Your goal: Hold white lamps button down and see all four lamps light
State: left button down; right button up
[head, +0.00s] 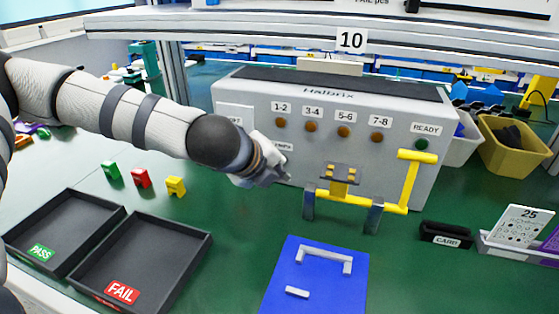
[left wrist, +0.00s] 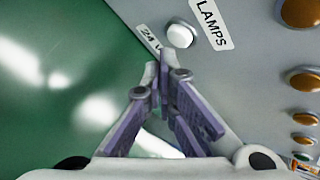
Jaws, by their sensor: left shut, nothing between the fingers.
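The grey tester box (head: 400,182) carries a row of amber lamps labelled 1-2 (head: 280,122), 3-4 (head: 312,126), 5-6 (head: 344,131) and 7-8 (head: 376,137). They look dull and unlit. The white lamps button (left wrist: 180,35) shows in the left wrist view beside the LAMPS label (left wrist: 213,22). In the head view my arm hides it. My left gripper (head: 278,174) is shut and empty at the box's lower left front. In the left wrist view its fingertips (left wrist: 158,70) lie just below the button in the picture, apparently apart from it. My right gripper is not in view.
A yellow lever (head: 409,182) and a metal-legged fixture (head: 340,190) stand before the box. A dark green READY lamp (head: 421,143) sits at right. A blue mat (head: 315,283) lies in front. PASS (head: 93,208) and FAIL (head: 190,228) trays lie left, near small coloured blocks (head: 141,178).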

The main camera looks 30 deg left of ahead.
pick_arm(q)
jog(key=shift+w, duration=0.35)
jog(key=shift+w+a, duration=0.15)
jog(key=shift+w, duration=0.25)
dwell(1.3)
dwell(3.7)
jog(key=shift+s+d, duration=0.2)
jog(key=shift+s, duration=0.6)
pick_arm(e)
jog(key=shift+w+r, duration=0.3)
